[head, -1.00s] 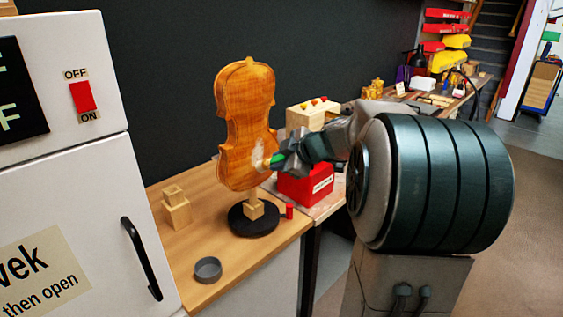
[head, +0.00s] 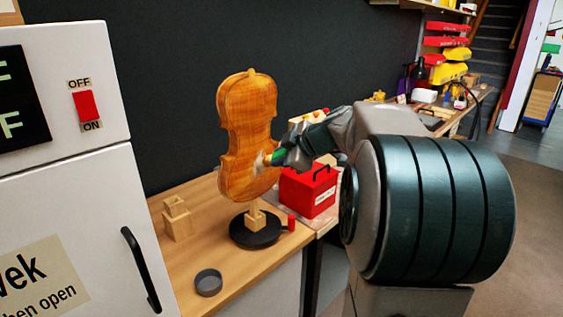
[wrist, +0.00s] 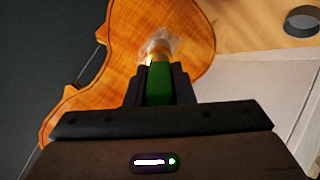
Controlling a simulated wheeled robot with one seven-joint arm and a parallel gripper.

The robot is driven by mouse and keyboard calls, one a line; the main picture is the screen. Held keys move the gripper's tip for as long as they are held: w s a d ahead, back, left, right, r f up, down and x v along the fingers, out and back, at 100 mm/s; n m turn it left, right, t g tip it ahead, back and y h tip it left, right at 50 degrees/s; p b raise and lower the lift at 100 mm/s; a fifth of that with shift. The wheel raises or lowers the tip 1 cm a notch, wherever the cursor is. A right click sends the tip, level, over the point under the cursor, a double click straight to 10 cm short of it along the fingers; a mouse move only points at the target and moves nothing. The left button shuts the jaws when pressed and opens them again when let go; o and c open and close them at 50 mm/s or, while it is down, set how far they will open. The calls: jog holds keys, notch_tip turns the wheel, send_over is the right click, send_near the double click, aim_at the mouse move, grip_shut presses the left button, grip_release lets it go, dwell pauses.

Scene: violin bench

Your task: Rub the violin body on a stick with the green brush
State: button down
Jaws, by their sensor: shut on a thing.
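The violin body (head: 247,125) is orange-brown wood and stands upright on a stick with a round black base (head: 256,232) on the bench. It also fills much of the upper wrist view (wrist: 112,60). My gripper (head: 287,157) is shut on the green brush (head: 277,157), at the right side of the violin's lower part. In the wrist view the brush's green handle (wrist: 158,84) sits between my fingers. Its pale bristles (wrist: 157,45) lie over the violin's face and appear to touch it. Part of the handle is hidden by my fingers.
A red box (head: 308,192) stands on the bench right of the violin. A small grey dish (head: 208,282) and wooden blocks (head: 177,218) are at the left. A small red cylinder (head: 291,222) is beside the base. A white cabinet (head: 70,190) with a red switch stands far left.

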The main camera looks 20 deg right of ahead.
jog(key=shift+w+r, duration=0.1)
jog(key=shift+r, duration=2.25)
jog(key=shift+a+f+b, duration=0.1)
jog(key=shift+b, duration=0.35)
notch_tip(320, 180, down, 3)
jog(key=b, duration=0.5)
jog(key=shift+w, duration=0.1)
jog(key=shift+f, duration=0.1)
notch_tip(320, 180, down, 3)
jog(key=b, duration=0.4)
jog(key=shift+b, duration=0.35)
notch_tip(320, 180, down, 3)
jog(key=b, duration=0.4)
jog(key=shift+w+a, duration=0.1)
